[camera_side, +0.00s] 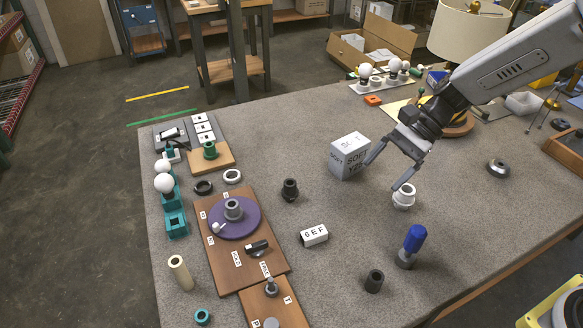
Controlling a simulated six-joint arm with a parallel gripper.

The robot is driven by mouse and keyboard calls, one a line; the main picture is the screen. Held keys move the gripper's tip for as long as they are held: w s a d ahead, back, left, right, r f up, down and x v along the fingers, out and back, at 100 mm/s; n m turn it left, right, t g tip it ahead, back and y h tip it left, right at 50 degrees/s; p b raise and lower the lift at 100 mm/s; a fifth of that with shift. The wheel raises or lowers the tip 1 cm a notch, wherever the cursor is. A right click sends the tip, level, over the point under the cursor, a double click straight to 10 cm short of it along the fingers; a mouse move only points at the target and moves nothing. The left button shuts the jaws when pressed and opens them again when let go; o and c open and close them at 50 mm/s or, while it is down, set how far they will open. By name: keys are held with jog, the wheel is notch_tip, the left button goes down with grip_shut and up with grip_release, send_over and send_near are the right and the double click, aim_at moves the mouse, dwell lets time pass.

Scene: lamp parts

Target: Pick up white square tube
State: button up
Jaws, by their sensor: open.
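My gripper (382,175) is open and empty, pointing down and left over the table. One fingertip is beside the right face of a white box with dark lettering (350,156); I cannot tell if they touch. The other fingertip is just above and left of a white round socket-like part (404,196). A small white block with square ends and dark letters (314,235) lies on the table, below and left of my gripper. It may be the white square tube, but I cannot tell if it is hollow.
A blue-handled part (413,245) and black round parts (374,281) (290,190) stand nearby. A wooden board with a purple disc (236,220) and a cream round tube (180,272) are at left. A lamp (468,32) stands behind. The table's middle has free room.

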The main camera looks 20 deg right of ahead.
jog(key=w+a+m+t+y, duration=0.1)
jog(key=w+a+m+y, duration=0.25)
jog(key=w+m, duration=0.2)
send_near(317, 231)
jog(key=shift+w+a+f+n+y, duration=0.1)
jog(key=shift+a+f+n+y, duration=0.1)
jog(key=shift+a+f, duration=0.35)
jog(key=shift+w+a+f+n+y, duration=0.15)
jog(key=shift+a+f, duration=0.25)
jog(key=shift+a, duration=0.25)
jog(key=shift+s+x, duration=0.1)
jog(key=shift+x, duration=1.85)
jog(key=shift+s+x, duration=0.15)
jog(key=shift+x, duration=1.8)
jog(key=shift+r, duration=0.1)
grip_shut()
